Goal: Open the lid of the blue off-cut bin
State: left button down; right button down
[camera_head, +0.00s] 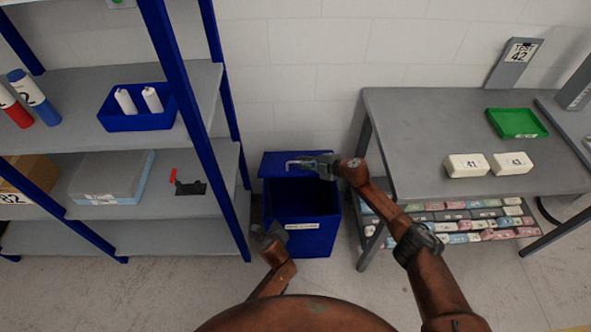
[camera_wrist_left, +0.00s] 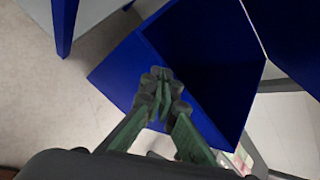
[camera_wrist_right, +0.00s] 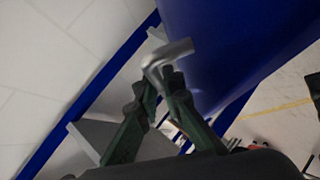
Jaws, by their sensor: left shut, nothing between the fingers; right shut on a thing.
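The blue off-cut bin (camera_head: 312,241) stands on the floor between the shelf rack and the grey table. Its lid (camera_head: 276,159) is raised at the back, and the dark inside shows. My right gripper (camera_head: 312,162) is shut on the grey lid handle (camera_head: 291,164). In the right wrist view the bent handle (camera_wrist_right: 168,52) sits at the fingertips (camera_wrist_right: 168,76), beside the blue lid (camera_wrist_right: 230,40). My left gripper (camera_head: 262,226) is shut and empty at the bin's left side. The left wrist view shows its closed fingers (camera_wrist_left: 162,82) in front of the bin wall (camera_wrist_left: 122,75).
The blue-posted shelf rack (camera_head: 188,120) stands close on the left. The grey table (camera_head: 420,130) is close on the right, with foam blocks (camera_head: 466,166) and a green tray (camera_head: 517,123) on top. Several small blocks lie on its lower shelf (camera_head: 475,240).

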aim_at(296, 172)
pick_arm(q)
jog(key=w+d+r+m+t, duration=0.1)
jog(key=w+d+r+m, duration=0.15)
jog(key=r, duration=0.45)
jog(key=w+d+r+m+t, duration=0.2)
jog(key=d+r, duration=0.2)
jog(key=r, duration=0.4)
jog(key=w+d+r+m+t, duration=0.1)
jog(key=w+d+r+m, duration=0.15)
jog(key=r, duration=0.45)
jog(key=x, duration=0.9)
jog(key=shift+d, duration=0.1)
jog(key=shift+w+r+g, duration=0.3)
jog(key=shift+w+r, duration=0.1)
jog(key=shift+r, duration=0.1)
jog(key=shift+w+r+g, duration=0.3)
jog(key=shift+r+g, duration=0.05)
jog(key=shift+g, duration=0.05)
pick_arm(e)
jog(key=c, duration=2.3)
grip_release()
jog(key=shift+c, duration=0.2)
